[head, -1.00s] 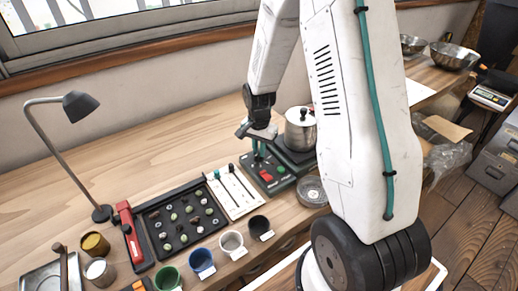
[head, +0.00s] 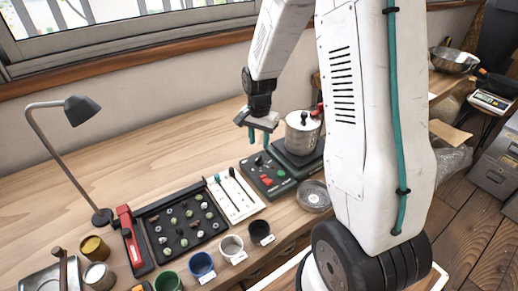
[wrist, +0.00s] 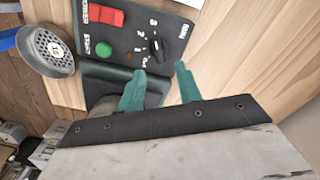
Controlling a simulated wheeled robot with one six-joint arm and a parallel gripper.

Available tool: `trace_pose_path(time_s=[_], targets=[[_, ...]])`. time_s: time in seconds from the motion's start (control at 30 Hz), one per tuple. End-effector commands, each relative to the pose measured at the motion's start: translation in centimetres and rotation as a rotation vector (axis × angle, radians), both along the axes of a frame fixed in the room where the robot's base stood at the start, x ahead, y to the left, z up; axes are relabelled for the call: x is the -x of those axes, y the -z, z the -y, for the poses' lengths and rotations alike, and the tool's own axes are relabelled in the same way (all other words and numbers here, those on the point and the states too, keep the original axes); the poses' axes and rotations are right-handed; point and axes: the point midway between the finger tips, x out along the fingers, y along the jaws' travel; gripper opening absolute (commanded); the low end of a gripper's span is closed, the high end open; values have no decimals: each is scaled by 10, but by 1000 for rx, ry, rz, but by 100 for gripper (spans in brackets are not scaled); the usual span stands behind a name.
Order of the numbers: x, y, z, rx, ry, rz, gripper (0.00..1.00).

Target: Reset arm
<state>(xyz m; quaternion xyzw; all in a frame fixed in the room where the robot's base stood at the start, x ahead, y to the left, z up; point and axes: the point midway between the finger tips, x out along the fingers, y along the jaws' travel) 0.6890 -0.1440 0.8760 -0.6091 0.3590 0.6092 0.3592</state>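My gripper (head: 259,139) hangs in the air above the dark control box in the head view. Its two green fingers stand apart with nothing between them, also in the wrist view (wrist: 161,72). The control box (head: 268,172) has a red switch, a green button and a black knob. In the wrist view the red switch (wrist: 103,14), the green button (wrist: 104,49) and the black knob (wrist: 155,46) lie beyond the fingertips. The fingers look clear of the box. My arm is bent, with its forearm pointing down.
A metal pot (head: 302,132) stands on a dark base right of the gripper. A white slider panel (head: 236,194), a black bean tray (head: 185,222) and several cups lie to the left. A lamp (head: 82,110) stands further left. The bench behind is clear.

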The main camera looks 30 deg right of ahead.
Motion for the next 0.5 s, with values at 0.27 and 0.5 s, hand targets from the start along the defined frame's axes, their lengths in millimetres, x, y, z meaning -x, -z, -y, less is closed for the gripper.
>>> trace_pose_path(time_s=[0.27,0.5], targets=[[0,-18,0,0,0,0,35],[0,-18,0,0,0,-1,35]])
